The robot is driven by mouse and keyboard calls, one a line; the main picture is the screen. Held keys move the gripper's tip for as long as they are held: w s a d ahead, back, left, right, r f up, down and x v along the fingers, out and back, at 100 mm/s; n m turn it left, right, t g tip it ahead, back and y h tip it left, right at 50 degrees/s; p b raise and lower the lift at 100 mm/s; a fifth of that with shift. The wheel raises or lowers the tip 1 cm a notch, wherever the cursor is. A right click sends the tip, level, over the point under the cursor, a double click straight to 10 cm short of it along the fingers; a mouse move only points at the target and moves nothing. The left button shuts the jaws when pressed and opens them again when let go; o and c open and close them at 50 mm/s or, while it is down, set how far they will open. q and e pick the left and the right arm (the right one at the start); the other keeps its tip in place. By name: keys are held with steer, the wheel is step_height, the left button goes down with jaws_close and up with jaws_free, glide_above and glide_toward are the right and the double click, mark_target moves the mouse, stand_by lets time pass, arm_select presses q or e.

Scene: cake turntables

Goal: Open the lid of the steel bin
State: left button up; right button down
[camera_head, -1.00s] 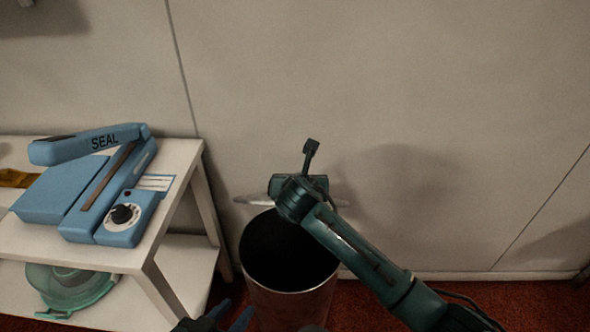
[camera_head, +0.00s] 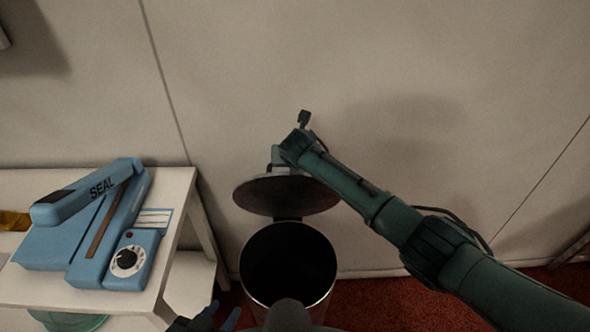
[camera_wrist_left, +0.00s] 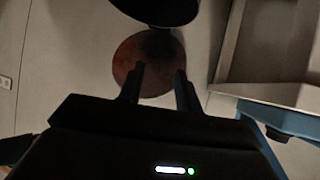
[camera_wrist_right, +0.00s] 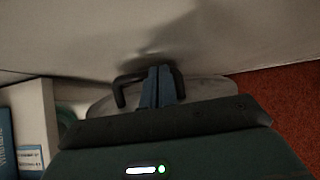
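The steel bin (camera_head: 262,310) stands on the floor by the wall, its round dark mouth uncovered. Its round grey lid (camera_head: 285,196) is tilted up at the back, near the wall; it also shows in the right wrist view (camera_wrist_right: 213,88). A black U-shaped handle (camera_wrist_right: 121,97) is on the lid. My right gripper (camera_wrist_right: 158,72) has its fingers together inside the handle's loop, across its bar; the head view hides its fingers behind the lid. My left gripper (camera_head: 222,314) is open and empty, low in front of the bin; its spread fingers show in the left wrist view (camera_wrist_left: 158,83).
A white shelf table (camera_head: 184,205) stands left of the bin, with a blue sealer (camera_head: 92,240) on top and a green object (camera_head: 70,321) below. The wall (camera_head: 420,60) is close behind the lid.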

steer(key=shift+w+f, duration=0.15)
steer(key=shift+w, duration=0.35)
steer(key=shift+w+f, duration=0.15)
steer(key=shift+w, duration=0.35)
